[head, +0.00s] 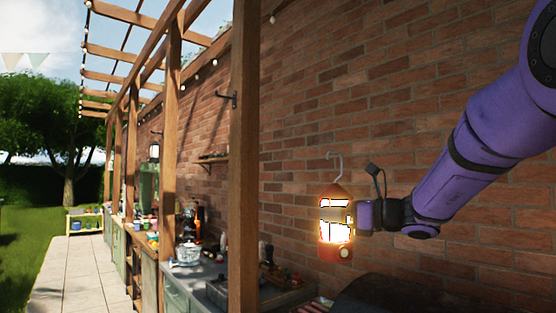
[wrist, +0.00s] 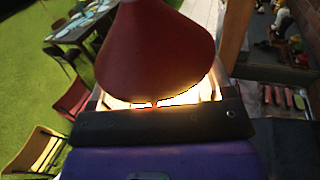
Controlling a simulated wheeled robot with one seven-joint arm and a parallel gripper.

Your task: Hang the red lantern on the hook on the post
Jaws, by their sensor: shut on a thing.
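The red lantern (head: 335,248) is lit and upright in the head view, with a pale wire hanger loop (head: 336,158) on top. My gripper (head: 352,216) is shut on its body from the right and holds it in the air before the brick wall. In the wrist view the lantern's red conical top (wrist: 165,45) hides much of the gripper (wrist: 155,118). A dark hook (head: 226,98) juts left from the upper part of the near wooden post (head: 243,160). It is empty, higher than the lantern and to its left.
A counter (head: 205,272) with pots and utensils runs along the wall behind the post. A dark rounded object (head: 400,294) is below my arm. Another lantern (head: 154,151) hangs farther back. The wrist view shows chairs (wrist: 35,150) and a set table (wrist: 85,20) on grass.

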